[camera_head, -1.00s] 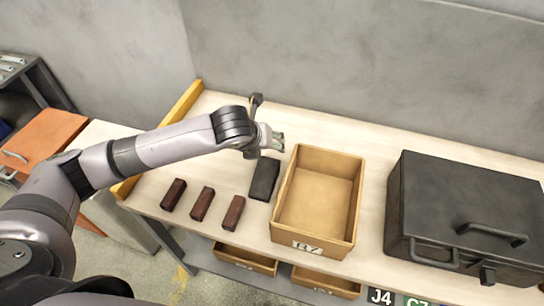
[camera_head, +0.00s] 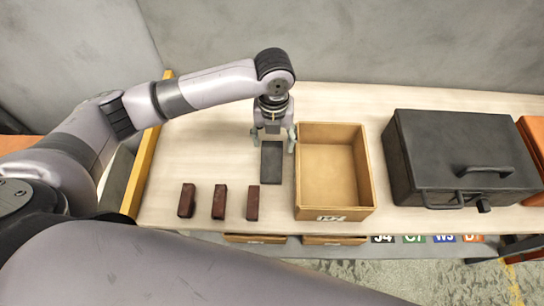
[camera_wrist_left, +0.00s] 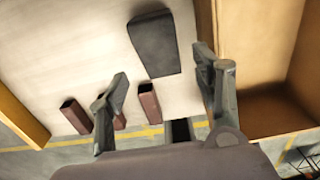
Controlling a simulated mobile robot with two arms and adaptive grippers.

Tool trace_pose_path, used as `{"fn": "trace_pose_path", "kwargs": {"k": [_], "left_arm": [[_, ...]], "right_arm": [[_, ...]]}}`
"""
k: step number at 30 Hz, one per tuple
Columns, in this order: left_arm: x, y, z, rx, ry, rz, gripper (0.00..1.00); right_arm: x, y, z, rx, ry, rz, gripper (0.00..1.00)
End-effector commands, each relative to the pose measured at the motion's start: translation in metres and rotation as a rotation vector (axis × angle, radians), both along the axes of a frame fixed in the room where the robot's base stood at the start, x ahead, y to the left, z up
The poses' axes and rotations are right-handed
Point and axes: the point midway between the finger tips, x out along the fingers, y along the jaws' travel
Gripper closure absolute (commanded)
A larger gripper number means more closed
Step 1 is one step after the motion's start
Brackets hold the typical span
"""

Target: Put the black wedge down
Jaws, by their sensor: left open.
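The black wedge (camera_head: 271,163) lies flat on the pale tabletop, just left of the open wooden box. It also shows in the left wrist view (camera_wrist_left: 154,46), beyond my fingertips and between their lines. My left gripper (camera_head: 273,138) is open at the far end of the wedge, with its fingers apart and nothing held between them. The fingers also show spread in the left wrist view (camera_wrist_left: 165,85). I cannot tell the exact gap between fingers and wedge. My right gripper is not in view.
The empty wooden box (camera_head: 334,208) stands right of the wedge, close to my right-hand finger. Three dark red-brown blocks, one of them this block (camera_head: 219,201), stand in a row at front left. A black case (camera_head: 460,150) sits farther right. The table's back left is clear.

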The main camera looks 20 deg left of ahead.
Motion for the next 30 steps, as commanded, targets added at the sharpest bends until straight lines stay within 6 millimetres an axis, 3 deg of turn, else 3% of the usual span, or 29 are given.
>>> {"fn": "trace_pose_path", "kwargs": {"k": [4, 10, 21, 30], "left_arm": [[-0.001, 0.000, -0.025, 0.000, 0.002, 0.001, 0.40], [0.000, 0.000, -0.039, -0.001, -0.001, 0.000, 0.40], [0.001, 0.004, -0.086, 0.000, -0.001, -0.001, 0.40], [0.001, 0.004, -0.090, 0.000, -0.002, -0.001, 0.41]], "right_arm": [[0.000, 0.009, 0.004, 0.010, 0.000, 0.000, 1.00], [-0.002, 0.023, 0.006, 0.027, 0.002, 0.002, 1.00], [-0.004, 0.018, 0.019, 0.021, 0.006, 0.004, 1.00], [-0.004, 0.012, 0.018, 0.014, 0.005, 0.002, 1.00]]}}
